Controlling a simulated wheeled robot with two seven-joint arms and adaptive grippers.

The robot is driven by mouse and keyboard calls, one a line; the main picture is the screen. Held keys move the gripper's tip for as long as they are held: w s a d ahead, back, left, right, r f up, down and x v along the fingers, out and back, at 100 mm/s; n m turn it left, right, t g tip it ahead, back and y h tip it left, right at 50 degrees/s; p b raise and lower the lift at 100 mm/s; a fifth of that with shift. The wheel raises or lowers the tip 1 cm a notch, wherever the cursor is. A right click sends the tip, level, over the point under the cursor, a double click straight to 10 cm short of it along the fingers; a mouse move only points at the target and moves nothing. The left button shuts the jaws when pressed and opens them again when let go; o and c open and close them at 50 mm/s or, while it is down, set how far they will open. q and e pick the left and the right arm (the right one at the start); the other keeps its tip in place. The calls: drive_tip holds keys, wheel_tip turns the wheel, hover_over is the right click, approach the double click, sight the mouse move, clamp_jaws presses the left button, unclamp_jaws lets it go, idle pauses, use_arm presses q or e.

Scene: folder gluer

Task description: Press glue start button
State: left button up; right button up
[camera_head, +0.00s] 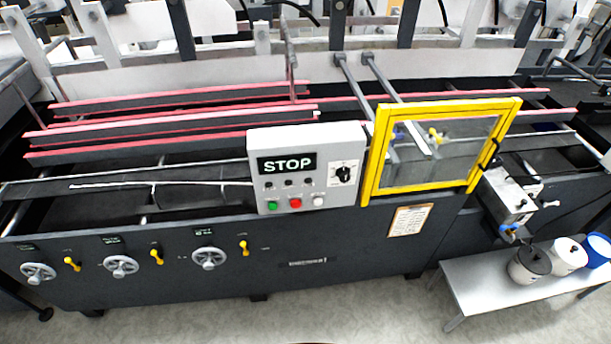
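The control box (308,166) is a pale grey panel on the front of the machine, near the middle of the head view. Its dark display (287,164) reads STOP. Below the display is a row of small dark knobs or buttons. Under them sit a green button (271,205), a red button (295,203) and a white button (318,200). A black rotary dial (343,174) is on the right of the panel. I cannot read which button is for glue start. Neither of my grippers shows in this view.
A yellow-framed clear guard (440,150) stands right of the control box. A grey glue unit (508,197) is at the right, above a low white bench (477,285) with several pots. Handwheels (120,266) and yellow levers line the front. Grey floor is clear in front.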

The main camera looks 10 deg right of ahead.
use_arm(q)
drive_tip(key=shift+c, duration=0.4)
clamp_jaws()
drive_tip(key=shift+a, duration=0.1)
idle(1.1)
